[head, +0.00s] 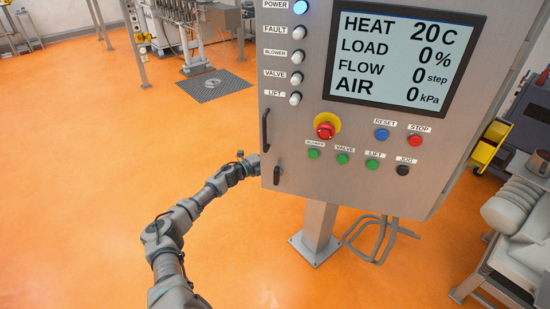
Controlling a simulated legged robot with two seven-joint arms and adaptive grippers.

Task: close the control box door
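The control box (480,130) stands on a grey post in the right half of the head view. Its grey front door (300,110) faces me, with a screen and several lamps and buttons. A black handle (265,131) and a small black latch (277,175) are near the door's left edge. The door looks flush or nearly so; I cannot tell if a gap remains at its left edge. My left gripper (250,165) is at that edge, below the handle. Its fingers are too small and partly hidden to read. My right gripper is out of view.
The box's post (319,225) stands on a floor plate, with a bent grey tube frame (383,240) beside it. A yellow bin (487,147) and grey machinery (520,210) are at the right. The orange floor at left is open.

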